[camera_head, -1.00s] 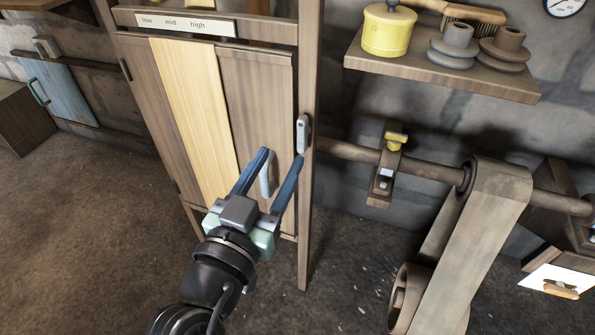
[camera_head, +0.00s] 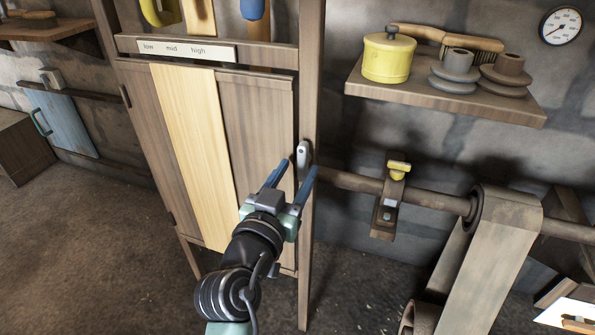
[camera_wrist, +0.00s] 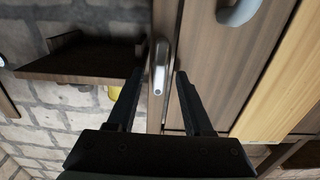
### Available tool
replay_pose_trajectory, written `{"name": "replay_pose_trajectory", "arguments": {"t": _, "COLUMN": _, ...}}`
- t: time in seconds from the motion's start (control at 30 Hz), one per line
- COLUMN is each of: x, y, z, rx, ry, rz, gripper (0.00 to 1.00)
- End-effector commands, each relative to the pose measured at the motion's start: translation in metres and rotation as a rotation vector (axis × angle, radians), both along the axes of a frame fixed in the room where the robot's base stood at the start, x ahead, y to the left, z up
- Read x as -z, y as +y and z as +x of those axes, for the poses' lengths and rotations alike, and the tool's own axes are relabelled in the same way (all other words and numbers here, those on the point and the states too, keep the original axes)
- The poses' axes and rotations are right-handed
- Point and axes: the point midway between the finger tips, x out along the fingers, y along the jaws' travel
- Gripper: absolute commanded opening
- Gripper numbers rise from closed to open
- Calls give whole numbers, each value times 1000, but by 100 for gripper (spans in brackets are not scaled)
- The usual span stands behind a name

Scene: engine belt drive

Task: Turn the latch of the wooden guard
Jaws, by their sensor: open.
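The wooden guard (camera_head: 190,140) is a closed panel of brown boards with one pale board, set in a wooden frame. Its latch (camera_head: 302,155) is a small grey metal bar on the right post, standing upright. My gripper (camera_head: 291,168) is open, its two blue fingers pointing up toward the latch from just below. In the wrist view the latch (camera_wrist: 158,68) shows between and beyond the open fingertips (camera_wrist: 157,78), and nothing is held. In the head view the gripper covers the guard's lower right part, where its handle is hidden; the wrist view shows a grey handle (camera_wrist: 238,12).
A shaft (camera_head: 430,198) with a yellow-topped bracket (camera_head: 392,200) and a wide belt (camera_head: 490,265) lies to the right. Above it, a shelf (camera_head: 440,98) holds a yellow pot (camera_head: 388,58), pulleys and a brush. Open floor (camera_head: 100,250) lies to the left.

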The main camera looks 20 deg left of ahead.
Motion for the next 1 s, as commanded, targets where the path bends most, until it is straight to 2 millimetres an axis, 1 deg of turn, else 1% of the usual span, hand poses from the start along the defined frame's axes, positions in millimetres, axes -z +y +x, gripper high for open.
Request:
{"name": "replay_pose_trajectory", "arguments": {"t": 0.03, "x": 0, "y": 0, "z": 5, "rx": 1, "ry": -1, "rz": -1, "gripper": 51}}
{"name": "replay_pose_trajectory", "arguments": {"t": 0.13, "x": 0, "y": -1, "z": 10, "rx": 1, "ry": 0, "rz": -1, "gripper": 51}}
{"name": "replay_pose_trajectory", "arguments": {"t": 0.43, "x": 0, "y": -1, "z": 12, "rx": 1, "ry": 0, "rz": -1, "gripper": 51}}
{"name": "replay_pose_trajectory", "arguments": {"t": 0.47, "x": 0, "y": -1, "z": 12, "rx": 1, "ry": 0, "rz": -1, "gripper": 48}}
{"name": "replay_pose_trajectory", "arguments": {"t": 0.5, "x": 0, "y": -1, "z": 12, "rx": 1, "ry": 0, "rz": -1, "gripper": 40}}
{"name": "replay_pose_trajectory", "arguments": {"t": 0.67, "x": 0, "y": -1, "z": 12, "rx": 1, "ry": 0, "rz": -1, "gripper": 12}}
{"name": "replay_pose_trajectory", "arguments": {"t": 0.7, "x": 0, "y": -1, "z": 12, "rx": 1, "ry": 0, "rz": -1, "gripper": 4}}
{"name": "replay_pose_trajectory", "arguments": {"t": 0.73, "x": 0, "y": -1, "z": 12, "rx": 1, "ry": 0, "rz": -1, "gripper": 0}}
{"name": "replay_pose_trajectory", "arguments": {"t": 1.0, "x": 0, "y": -1, "z": 12, "rx": 1, "ry": 1, "rz": -2, "gripper": 0}}
